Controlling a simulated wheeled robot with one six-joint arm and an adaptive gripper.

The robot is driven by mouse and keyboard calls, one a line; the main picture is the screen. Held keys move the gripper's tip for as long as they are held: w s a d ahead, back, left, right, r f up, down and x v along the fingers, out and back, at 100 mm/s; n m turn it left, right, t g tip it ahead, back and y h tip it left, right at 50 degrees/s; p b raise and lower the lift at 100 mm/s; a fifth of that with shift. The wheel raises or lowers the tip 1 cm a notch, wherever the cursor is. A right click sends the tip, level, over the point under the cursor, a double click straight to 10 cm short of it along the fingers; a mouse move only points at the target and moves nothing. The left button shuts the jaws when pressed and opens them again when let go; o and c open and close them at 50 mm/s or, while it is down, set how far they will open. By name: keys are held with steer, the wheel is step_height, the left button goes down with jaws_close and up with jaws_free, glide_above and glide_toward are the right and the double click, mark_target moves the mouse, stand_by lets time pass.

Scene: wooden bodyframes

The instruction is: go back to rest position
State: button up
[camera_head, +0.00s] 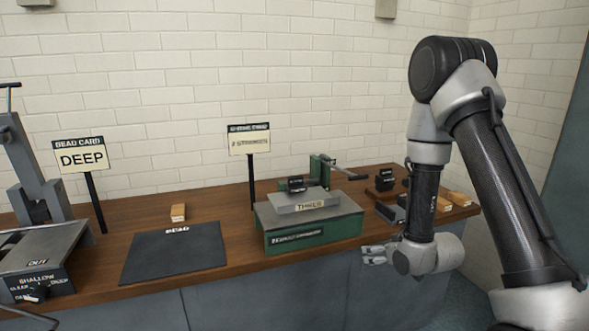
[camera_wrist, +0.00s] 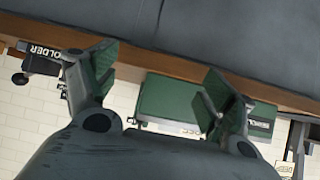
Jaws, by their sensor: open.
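My gripper (camera_head: 374,254) hangs in front of the bench's front edge in the head view, low and to the right of the green box. In the wrist view my gripper (camera_wrist: 160,88) has its two green-padded fingers spread apart, with nothing between them. The arm bends down from the upper right of the head view. The wrist view looks upside down at the bench edge, with the green box (camera_wrist: 165,98) behind the fingers.
The wooden bench (camera_head: 240,262) holds a dark mat (camera_head: 170,257), a small wooden block (camera_head: 178,212), a green box (camera_head: 312,240) with a grey plate, a grey machine (camera_head: 40,252) at left, and more blocks (camera_head: 459,199) at right. Two signs stand behind. A brick wall closes the back.

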steer(key=s+d+r+m+g+h, duration=0.1)
steer(key=s+d+r+g+h, duration=0.2)
steer(key=s, duration=0.5)
steer(key=s+d+r+m+g, duration=0.1)
steer(key=s+d+r+g, duration=0.3)
steer(key=s+g, duration=0.3)
steer(key=s+d+r+m+t, duration=0.1)
steer(key=s+r+t, duration=0.1)
steer(key=s+r, duration=0.75)
steer(key=s+r+t, duration=0.2)
steer(key=s+r, duration=0.4)
steer(key=r, duration=0.6)
steer(key=n+t+y, duration=0.3)
steer(key=t+y, duration=0.2)
steer(key=t, duration=0.8)
glide_toward(358, 178)
steer(key=w, duration=0.3)
steer(key=x, duration=0.8)
steer(key=shift+s+a+f, duration=0.1)
steer(key=shift+f, duration=0.05)
